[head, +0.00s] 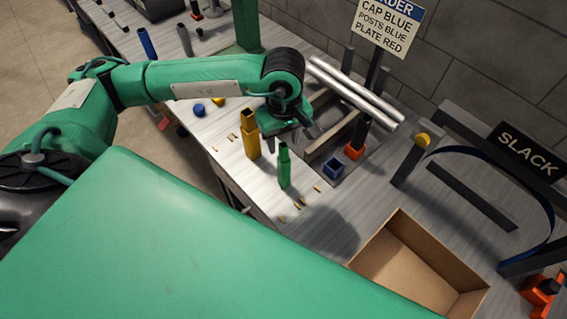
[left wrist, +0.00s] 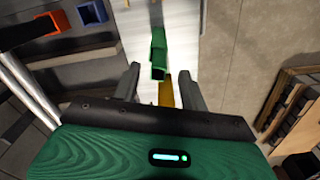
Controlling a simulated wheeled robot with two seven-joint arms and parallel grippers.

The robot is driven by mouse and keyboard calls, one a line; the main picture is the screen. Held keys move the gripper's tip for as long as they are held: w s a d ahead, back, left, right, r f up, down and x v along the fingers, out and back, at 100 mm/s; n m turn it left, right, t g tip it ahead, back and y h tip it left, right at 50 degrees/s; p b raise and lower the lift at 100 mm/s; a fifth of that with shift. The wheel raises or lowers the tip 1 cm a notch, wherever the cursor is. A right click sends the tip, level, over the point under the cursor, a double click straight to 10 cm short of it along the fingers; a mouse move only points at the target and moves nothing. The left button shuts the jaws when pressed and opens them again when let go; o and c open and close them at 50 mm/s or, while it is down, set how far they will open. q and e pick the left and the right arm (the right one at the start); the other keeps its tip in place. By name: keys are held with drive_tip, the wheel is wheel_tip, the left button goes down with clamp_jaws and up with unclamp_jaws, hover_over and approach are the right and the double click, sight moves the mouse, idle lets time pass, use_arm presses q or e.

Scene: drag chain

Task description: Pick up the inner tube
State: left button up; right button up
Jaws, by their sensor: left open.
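A narrow green upright tube (head: 284,167) with a thinner top section stands on the workbench. A thicker yellow square tube (head: 250,134) stands upright just to its left. No label shows which one is the inner tube; the green one is the slimmer. My left gripper (head: 290,132) is above and behind them, open and empty. In the left wrist view, the green tube (left wrist: 158,54) shows beyond the gap between the open fingers (left wrist: 160,84). The yellow tube (left wrist: 166,92) is partly hidden there behind the gripper body. My right gripper is not in view.
A small blue open box (head: 333,168) is right of the green tube. Small brass pieces (head: 299,204) lie nearby. An open cardboard box (head: 462,272) stands at front right.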

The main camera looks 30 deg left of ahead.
sight(283, 145)
use_arm(q)
drive_tip(key=shift+f, duration=0.25)
drive_tip(key=f+p, duration=0.1)
drive_tip(key=f, duration=0.1)
drive_tip(key=f+p, duration=0.1)
drive_tip(key=f, duration=0.1)
drive_tip(key=shift+w+a+f+p, duration=0.1)
drive_tip(key=shift+w+a+p, duration=0.1)
drive_tip(key=shift+p, duration=0.1)
drive_tip(key=shift+f, duration=0.3)
clamp_jaws()
